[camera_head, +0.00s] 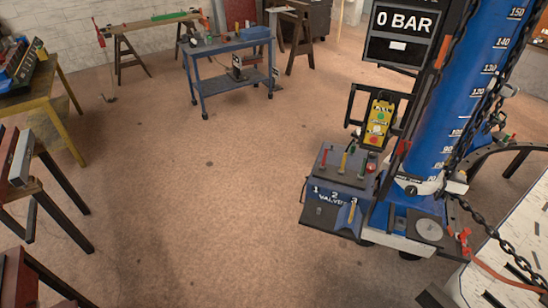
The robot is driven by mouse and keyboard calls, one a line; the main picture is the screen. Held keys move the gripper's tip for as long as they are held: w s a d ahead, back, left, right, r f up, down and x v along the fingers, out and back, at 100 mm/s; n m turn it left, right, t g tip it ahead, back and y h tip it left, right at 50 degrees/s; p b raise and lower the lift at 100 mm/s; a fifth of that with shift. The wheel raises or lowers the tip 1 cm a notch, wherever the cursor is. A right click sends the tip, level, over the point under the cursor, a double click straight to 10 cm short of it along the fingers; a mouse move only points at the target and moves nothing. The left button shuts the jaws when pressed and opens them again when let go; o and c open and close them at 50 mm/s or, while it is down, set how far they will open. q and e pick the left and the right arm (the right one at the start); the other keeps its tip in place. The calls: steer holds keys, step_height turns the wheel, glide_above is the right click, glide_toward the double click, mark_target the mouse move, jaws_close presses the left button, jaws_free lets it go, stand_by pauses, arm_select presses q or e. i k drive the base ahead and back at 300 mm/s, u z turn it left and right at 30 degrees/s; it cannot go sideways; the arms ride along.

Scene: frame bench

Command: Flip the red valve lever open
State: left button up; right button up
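The red valve lever (325,156) stands roughly upright at the left end of a row on top of a dark blue valve box (318,192). The box front is marked 1, 2, 3 and "VALVES". A yellow lever (344,160) and a green lever (361,163) stand to its right. A red knob (372,163) sits at the right of the row. Neither of my grippers shows in the head view.
A blue column (465,80) with a scale and hanging chains rises right of the box. A display (403,22) reads "0 BAR". A button pendant (378,122) hangs behind the box. A blue cart (228,85) stands farther back. The floor left of the box is clear.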

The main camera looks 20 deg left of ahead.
mark_target(323, 167)
steer(key=u, duration=0.55)
steer(key=i, duration=2.3)
steer(key=z, duration=0.55)
